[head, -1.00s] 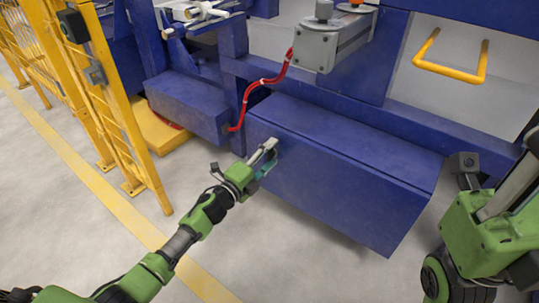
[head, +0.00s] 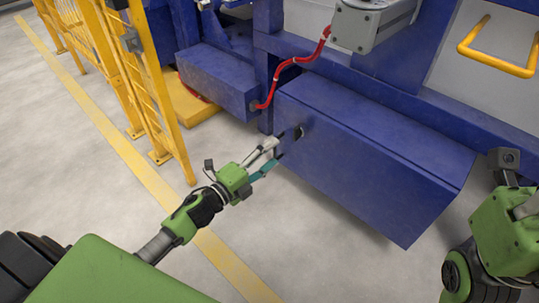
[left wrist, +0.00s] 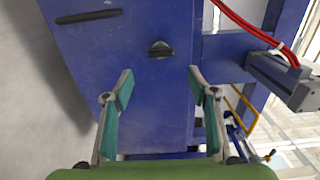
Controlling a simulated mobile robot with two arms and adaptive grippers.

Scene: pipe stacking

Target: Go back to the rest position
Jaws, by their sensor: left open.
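My left gripper (head: 272,160) reaches in from the lower left in the head view, in front of the near end of a blue box-shaped beam (head: 370,150). In the left wrist view the left gripper (left wrist: 160,92) is open, with its teal pads wide apart and nothing between them. Beyond the pads is a blue face with a small dark knob (left wrist: 160,50) and a dark slot (left wrist: 88,17). No pipe shows clearly in the current views. At the right edge of the head view part of my green right arm shows, but its gripper does not.
A yellow fence (head: 125,80) stands at the left, beside a yellow floor line (head: 130,150). A red cable (head: 293,62) runs down to the blue machine. A grey motor box (head: 365,25) and a yellow handle (head: 497,55) are above. Grey floor lies open at lower middle.

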